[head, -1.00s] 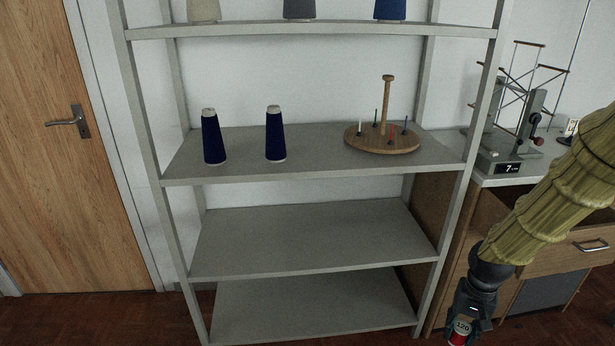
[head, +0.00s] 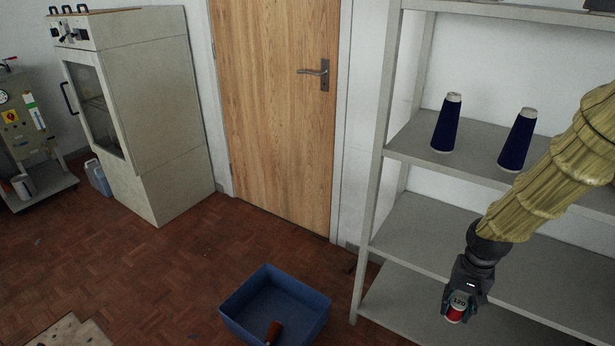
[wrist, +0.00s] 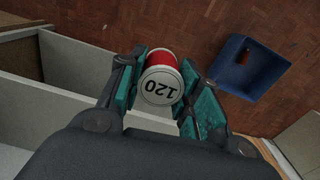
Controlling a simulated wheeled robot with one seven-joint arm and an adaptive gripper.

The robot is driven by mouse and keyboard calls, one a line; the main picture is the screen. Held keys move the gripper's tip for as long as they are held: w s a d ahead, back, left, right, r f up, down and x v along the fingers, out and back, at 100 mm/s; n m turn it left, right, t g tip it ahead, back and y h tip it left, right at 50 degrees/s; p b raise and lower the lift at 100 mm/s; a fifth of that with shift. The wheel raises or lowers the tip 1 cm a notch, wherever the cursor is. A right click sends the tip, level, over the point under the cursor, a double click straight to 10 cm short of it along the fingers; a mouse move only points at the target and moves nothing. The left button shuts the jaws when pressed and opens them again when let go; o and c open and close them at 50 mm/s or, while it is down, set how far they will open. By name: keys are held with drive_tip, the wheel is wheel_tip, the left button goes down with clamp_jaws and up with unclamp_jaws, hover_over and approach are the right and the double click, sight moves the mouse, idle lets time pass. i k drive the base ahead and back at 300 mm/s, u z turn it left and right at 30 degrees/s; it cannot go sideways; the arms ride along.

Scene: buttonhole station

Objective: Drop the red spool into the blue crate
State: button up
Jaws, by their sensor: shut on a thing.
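The red spool (head: 455,313) has a white end marked 120. My gripper (head: 460,303) is shut on it and holds it in the air in front of the grey shelving. In the wrist view the spool (wrist: 160,78) sits between the teal finger pads, its numbered end toward the camera. The blue crate (head: 307,316) stands on the floor, left of my gripper in the head view. It also shows in the wrist view (wrist: 228,52), right of the spool and apart from it. A brown-orange object (head: 273,332) lies inside the crate.
The grey shelving (head: 373,215) stands close beside my gripper, with dark blue cones (head: 447,125) on a shelf. A wooden door (head: 268,110) and a pale cabinet (head: 150,110) are behind. The parquet floor (head: 170,265) left of the crate is mostly clear.

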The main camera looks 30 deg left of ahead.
sight(287, 324)
drive_tip(key=u, duration=2.6)
drive_tip(key=i, duration=3.4)
drive_tip(key=z, duration=3.4)
